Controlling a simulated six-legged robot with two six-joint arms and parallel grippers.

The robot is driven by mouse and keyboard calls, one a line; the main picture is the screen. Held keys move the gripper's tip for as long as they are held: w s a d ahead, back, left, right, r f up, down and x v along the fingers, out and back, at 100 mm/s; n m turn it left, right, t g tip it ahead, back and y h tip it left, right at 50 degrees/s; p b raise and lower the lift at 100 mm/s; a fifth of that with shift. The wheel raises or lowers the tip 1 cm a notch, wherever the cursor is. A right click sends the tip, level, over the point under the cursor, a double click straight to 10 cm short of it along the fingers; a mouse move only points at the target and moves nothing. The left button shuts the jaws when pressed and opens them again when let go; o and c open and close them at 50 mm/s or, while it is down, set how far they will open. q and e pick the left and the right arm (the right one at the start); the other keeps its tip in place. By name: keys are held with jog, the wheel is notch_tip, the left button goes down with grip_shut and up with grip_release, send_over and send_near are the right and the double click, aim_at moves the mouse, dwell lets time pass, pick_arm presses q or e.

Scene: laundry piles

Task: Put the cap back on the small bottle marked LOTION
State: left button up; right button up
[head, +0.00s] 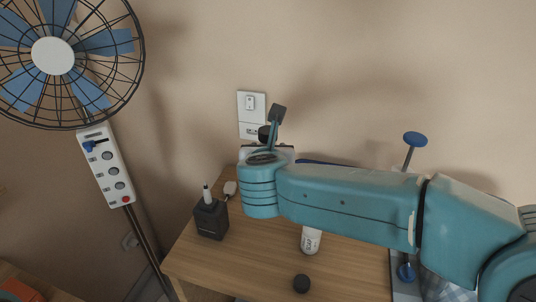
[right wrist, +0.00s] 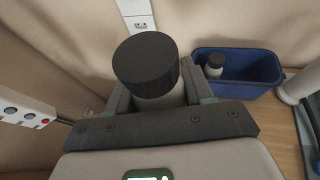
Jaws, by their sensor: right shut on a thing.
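A small white bottle (head: 311,240) with dark lettering stands on the wooden table in the head view. My right forearm hides its top, and I cannot read the label surely. A black round cap (head: 301,283) lies on the table nearer the front edge. My right gripper (right wrist: 158,100) is shut on a pale bottle (right wrist: 160,103) whose wide black top (right wrist: 146,62) faces the right wrist camera. In the head view my right gripper (head: 266,146) is at the back of the table near the wall, mostly hidden by my wrist. My left gripper is not in view.
A blue bin (right wrist: 238,72) holds another dark-topped bottle (right wrist: 214,66). A dark holder (head: 211,218) with a white stick stands at the table's left. A wall outlet (head: 251,105), power strip (head: 106,165) and caged fan (head: 52,56) are behind and left. The table's front left is clear.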

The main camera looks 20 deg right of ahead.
jog(key=o, duration=0.7)
jog(key=shift+c, duration=0.2)
grip_shut()
jog(key=shift+d+r, duration=0.1)
jog(key=shift+d, duration=0.3)
jog(key=d+f+p, duration=0.5)
jog(key=d+p, duration=0.1)
jog(key=d, duration=0.3)
jog(key=s+a+f+n+t+y+p, duration=0.1)
jog(key=s+a+f+n+y, duration=0.1)
jog(key=a+f+n+y, duration=0.1)
jog(key=a+f+y, duration=0.1)
jog(key=a+f, duration=0.1)
jog(key=a, duration=0.1)
jog(key=shift+a+f+n, duration=0.4)
